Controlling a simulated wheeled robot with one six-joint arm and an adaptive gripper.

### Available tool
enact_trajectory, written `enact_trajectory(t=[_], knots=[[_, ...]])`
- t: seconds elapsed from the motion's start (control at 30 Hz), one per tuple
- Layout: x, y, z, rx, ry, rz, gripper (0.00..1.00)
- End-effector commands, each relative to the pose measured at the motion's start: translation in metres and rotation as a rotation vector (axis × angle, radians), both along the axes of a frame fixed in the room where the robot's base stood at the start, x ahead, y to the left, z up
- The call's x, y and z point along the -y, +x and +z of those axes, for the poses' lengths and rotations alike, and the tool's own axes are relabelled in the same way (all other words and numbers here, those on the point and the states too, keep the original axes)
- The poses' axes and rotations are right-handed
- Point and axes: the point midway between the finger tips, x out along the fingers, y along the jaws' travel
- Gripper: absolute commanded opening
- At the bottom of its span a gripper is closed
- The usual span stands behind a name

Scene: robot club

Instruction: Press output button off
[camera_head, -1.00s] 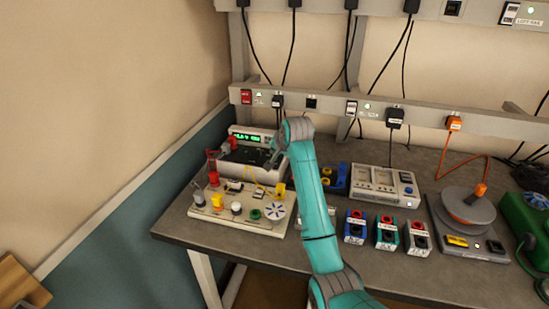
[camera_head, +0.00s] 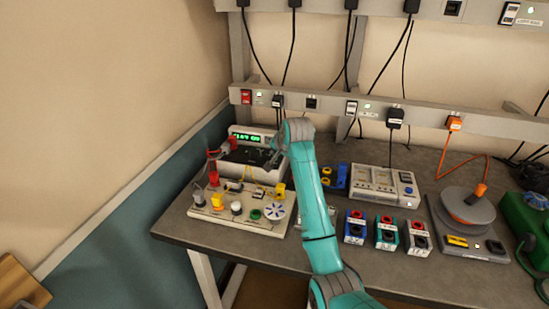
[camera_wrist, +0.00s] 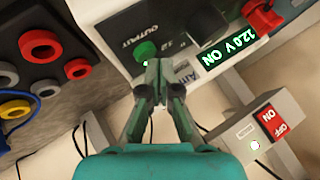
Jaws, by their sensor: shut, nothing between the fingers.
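The power supply (camera_head: 268,172) stands at the back left of the bench, its lit green display (camera_head: 243,137) facing me. In the wrist view its display (camera_wrist: 227,50) reads 12.0 V ON. The green output button (camera_wrist: 145,50), under the label OUTPUT, sits left of a black knob (camera_wrist: 207,27). My gripper (camera_wrist: 162,70) is shut and empty, its fingertips just beside the button and overlapping its edge in the picture. I cannot tell whether they touch it. In the head view my gripper is small and mostly hidden by my arm.
A red plug (camera_wrist: 265,20) sits by the display. A red ON/OFF switch (camera_wrist: 272,122) is on the rail. A circuit board (camera_head: 245,222) with coloured parts stands in front of the supply.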

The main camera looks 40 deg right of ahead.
Motion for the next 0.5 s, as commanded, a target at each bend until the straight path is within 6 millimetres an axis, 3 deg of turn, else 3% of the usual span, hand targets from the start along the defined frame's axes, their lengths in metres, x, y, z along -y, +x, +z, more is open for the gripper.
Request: enact_trajectory(t=[0.5], knots=[[-0.0001, -0.0002, -0.0066, -0.001, 0.0, 0.0, 0.0]])
